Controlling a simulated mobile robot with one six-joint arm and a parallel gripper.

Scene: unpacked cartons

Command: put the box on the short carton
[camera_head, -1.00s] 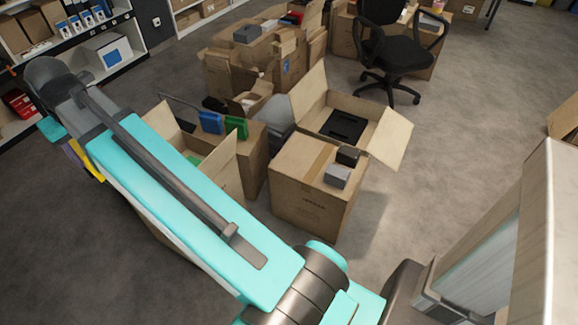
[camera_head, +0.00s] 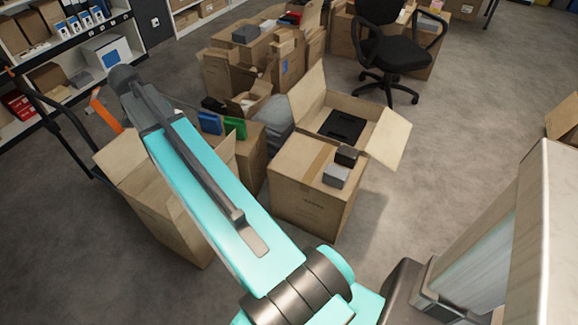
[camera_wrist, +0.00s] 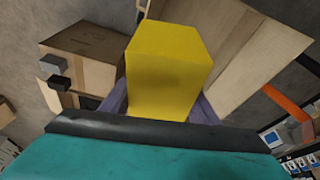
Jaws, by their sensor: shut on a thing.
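My gripper (camera_wrist: 163,102) shows in the wrist view, its purple fingers shut on the sides of a yellow box (camera_wrist: 168,65). In the head view, my arm hides the gripper and the yellow box. A brown carton (camera_head: 310,195) stands right of my arm in the head view, with a small grey box and a small black box on its top. A carton (camera_head: 253,160) beside it bears blue and green things and is partly hidden by my arm. I cannot tell surely which is the short carton.
An open carton (camera_head: 150,200) with raised flaps stands under my arm. Another open carton (camera_head: 383,132) holds a black thing. An office chair (camera_head: 395,50) and several cartons stand behind. Shelves (camera_head: 75,60) are at the far left.

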